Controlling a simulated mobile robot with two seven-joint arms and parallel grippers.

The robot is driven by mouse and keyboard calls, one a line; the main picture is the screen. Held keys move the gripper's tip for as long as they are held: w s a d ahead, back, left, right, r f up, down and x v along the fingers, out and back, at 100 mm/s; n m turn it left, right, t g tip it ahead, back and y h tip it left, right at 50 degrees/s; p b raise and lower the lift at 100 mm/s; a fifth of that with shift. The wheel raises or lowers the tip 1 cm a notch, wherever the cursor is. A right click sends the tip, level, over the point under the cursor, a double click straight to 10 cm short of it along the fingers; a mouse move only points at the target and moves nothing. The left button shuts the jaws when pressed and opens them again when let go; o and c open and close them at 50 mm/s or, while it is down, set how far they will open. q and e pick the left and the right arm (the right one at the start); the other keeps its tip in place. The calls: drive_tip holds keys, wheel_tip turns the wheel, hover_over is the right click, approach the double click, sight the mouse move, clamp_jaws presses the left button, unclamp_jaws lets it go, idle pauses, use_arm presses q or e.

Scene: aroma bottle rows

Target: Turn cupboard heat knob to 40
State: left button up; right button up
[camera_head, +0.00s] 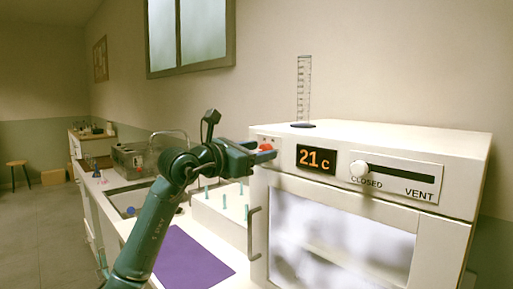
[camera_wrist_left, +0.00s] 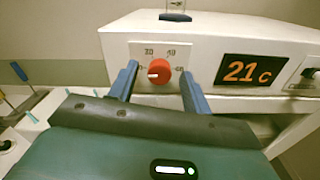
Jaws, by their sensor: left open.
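The white cupboard (camera_head: 458,152) stands at the right in the head view, with an orange display reading 21 c (camera_head: 316,159). Its red heat knob (camera_head: 266,147) is at the front's upper left, mostly hidden by my left gripper (camera_head: 262,151). In the left wrist view the red knob (camera_wrist_left: 159,71) sits on a plate with 20 and 40 marked above it, and its white pointer line points left. The open fingers of my left gripper (camera_wrist_left: 157,84) are on either side of the knob, with gaps; I cannot tell the depth between them. My right gripper is not in view.
A measuring cylinder (camera_head: 304,90) stands on the cupboard top. The vent slider (camera_head: 359,168) is at CLOSED. The cupboard handle (camera_head: 253,233) projects below the knob. A white peg rack (camera_head: 220,213), a purple mat (camera_head: 188,258) and a sink (camera_head: 130,200) are to the left.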

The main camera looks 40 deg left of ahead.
use_arm(q)
drive_tip(key=shift+c, duration=0.6)
drive_tip(key=c, duration=0.9)
